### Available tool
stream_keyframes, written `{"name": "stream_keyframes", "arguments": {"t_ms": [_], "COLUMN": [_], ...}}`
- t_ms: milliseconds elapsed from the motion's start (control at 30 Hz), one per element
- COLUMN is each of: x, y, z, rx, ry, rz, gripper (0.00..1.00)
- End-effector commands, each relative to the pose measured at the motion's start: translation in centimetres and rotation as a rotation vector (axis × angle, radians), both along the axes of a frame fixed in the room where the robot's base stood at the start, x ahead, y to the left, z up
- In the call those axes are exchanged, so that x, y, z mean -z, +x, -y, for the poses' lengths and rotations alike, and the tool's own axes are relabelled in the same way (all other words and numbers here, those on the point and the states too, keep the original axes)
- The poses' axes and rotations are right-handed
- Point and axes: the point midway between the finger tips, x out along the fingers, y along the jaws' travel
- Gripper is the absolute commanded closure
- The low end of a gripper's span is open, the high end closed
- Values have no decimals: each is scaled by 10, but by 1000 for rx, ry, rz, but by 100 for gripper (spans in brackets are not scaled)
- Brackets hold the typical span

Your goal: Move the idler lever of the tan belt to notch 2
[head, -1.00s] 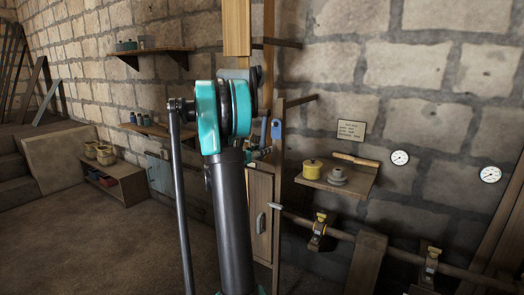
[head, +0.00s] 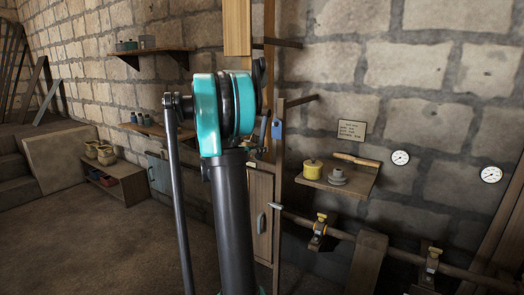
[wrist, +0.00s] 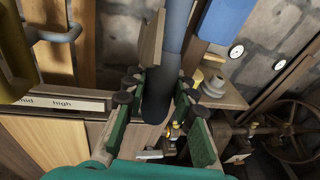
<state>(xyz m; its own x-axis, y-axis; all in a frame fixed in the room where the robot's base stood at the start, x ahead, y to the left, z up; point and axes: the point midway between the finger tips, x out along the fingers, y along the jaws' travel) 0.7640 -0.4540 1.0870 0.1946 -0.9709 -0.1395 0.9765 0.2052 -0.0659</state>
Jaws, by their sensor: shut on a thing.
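In the wrist view, my gripper (wrist: 160,90) has its green-padded fingers closed around a dark grey-blue bar (wrist: 160,105), which looks like a lever. The bar runs from the top of the view down between the fingers. A thin tan strip (wrist: 152,42) shows just left of the bar; I cannot tell whether it is the tan belt. A blue piece (wrist: 222,18) is at upper right, apart from the fingers. No notch numbers are readable.
A plate reading "mid" and "high" (wrist: 62,103) is left of the fingers. In the head view, a shelf (head: 325,188) holds a yellow pot (head: 312,170) and a grey part (head: 337,178). A horizontal shaft (head: 385,247) runs at lower right. Floor at left is clear.

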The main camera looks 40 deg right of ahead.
Motion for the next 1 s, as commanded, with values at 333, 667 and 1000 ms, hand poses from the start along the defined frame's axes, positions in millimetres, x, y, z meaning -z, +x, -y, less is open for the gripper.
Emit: {"name": "stream_keyframes", "arguments": {"t_ms": [333, 667, 1000], "x": [-4, -4, -5], "y": [-4, -4, -4], "z": [-10, -10, -12], "rx": [-2, -2, -2], "ry": [63, 62, 62], "rz": [-28, -28, -28], "gripper": [100, 52, 52]}}
